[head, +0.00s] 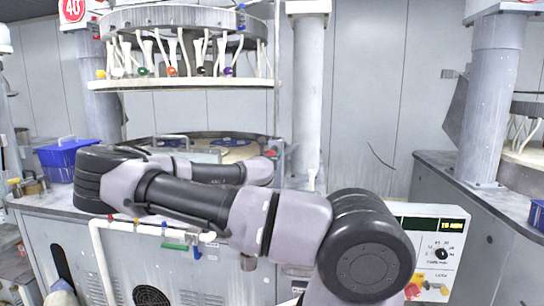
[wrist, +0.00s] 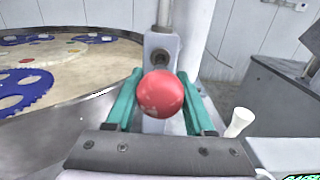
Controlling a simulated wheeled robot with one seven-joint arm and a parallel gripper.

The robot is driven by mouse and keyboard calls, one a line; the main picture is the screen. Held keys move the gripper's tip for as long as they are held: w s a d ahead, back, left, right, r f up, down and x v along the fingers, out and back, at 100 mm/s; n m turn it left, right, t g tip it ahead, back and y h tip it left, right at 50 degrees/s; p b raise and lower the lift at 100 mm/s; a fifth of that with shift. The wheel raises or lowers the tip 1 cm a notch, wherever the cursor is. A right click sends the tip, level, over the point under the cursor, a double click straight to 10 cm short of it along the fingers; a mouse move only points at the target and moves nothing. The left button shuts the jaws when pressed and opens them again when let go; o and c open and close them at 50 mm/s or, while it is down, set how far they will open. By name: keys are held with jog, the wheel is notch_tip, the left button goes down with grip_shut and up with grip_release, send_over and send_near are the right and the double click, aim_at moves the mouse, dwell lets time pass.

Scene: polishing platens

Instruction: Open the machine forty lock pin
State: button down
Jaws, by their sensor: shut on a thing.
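The lock pin's round red knob (wrist: 161,93) is in the middle of the wrist view, in front of a grey metal bracket (wrist: 160,48) with a hole in it. My gripper (wrist: 160,82) has its two teal fingers on either side of the knob and is shut on it. In the head view, machine forty carries a red sign reading 40 (head: 71,10). A small red spot (head: 270,153) shows beside the platen rim there. My arm reaches across the machine's front, and my fingers cannot be made out in that view.
The round platen (wrist: 75,80) with blue toothed carriers lies left of the knob. A white cone-shaped piece (wrist: 240,121) stands close on the right. A raised upper ring (head: 185,84) with hoses hangs above. A blue basket (head: 60,158) sits at left, and a control panel (head: 437,245) at right.

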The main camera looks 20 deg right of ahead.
jog(key=shift+s, duration=0.1)
jog(key=shift+c, duration=1.3)
grip_release()
jog(key=shift+s+a, duration=0.1)
jog(key=v, duration=1)
jog(key=shift+s+a, duration=0.25)
jog(key=shift+s, duration=0.05)
jog(key=shift+s+a, duration=0.1)
